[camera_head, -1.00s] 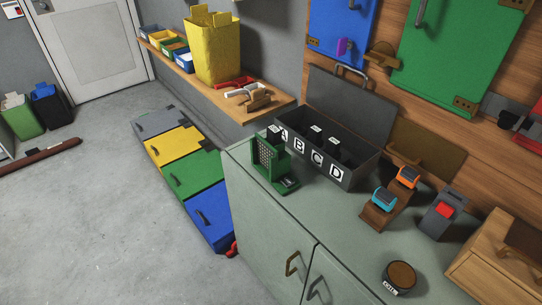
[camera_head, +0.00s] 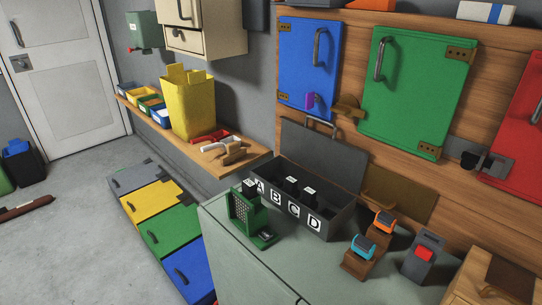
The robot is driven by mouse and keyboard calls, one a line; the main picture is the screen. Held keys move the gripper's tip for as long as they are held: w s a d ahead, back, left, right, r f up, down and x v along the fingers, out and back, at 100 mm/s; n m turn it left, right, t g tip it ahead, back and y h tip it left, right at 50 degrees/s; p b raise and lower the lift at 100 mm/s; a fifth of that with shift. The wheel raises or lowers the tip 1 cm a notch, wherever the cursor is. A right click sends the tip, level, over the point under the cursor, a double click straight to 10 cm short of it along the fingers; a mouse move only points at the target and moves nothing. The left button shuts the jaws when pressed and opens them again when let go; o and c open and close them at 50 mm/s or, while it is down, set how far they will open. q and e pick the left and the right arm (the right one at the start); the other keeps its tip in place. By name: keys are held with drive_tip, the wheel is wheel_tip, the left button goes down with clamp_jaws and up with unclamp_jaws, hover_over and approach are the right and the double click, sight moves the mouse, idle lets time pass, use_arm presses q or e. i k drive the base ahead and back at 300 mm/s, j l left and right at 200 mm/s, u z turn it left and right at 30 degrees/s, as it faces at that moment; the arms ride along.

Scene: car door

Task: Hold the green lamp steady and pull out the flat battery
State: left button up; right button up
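The green lamp (camera_head: 241,217) stands upright on the front left of the grey-green counter (camera_head: 225,262), with a grid-like panel on its upright part. A dark block (camera_head: 265,237) sits at its foot, and another dark block (camera_head: 249,189) shows behind its top. I cannot tell which, if either, is the flat battery. Just behind the lamp is an open black case (camera_head: 340,222) lettered A, B, C, D, with several dark blocks with white labels inside. Neither of my grippers shows in the view.
Two small devices, one orange (camera_head: 384,221) and one blue (camera_head: 363,246), rest on brown stands right of the case. A grey box with a red button (camera_head: 424,261) stands farther right. A shelf with a yellow bin (camera_head: 192,105) is at the left.

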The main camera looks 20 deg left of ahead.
sight(249, 188)
drive_tip(key=i+j+z, duration=0.1)
drive_tip(key=j+z, duration=0.35)
drive_tip(key=i+j+z, duration=0.1)
drive_tip(key=j+z, duration=0.2)
drive_tip(key=z, duration=0.15)
drive_tip(key=j+z, duration=0.85)
drive_tip(key=k+l, duration=0.05)
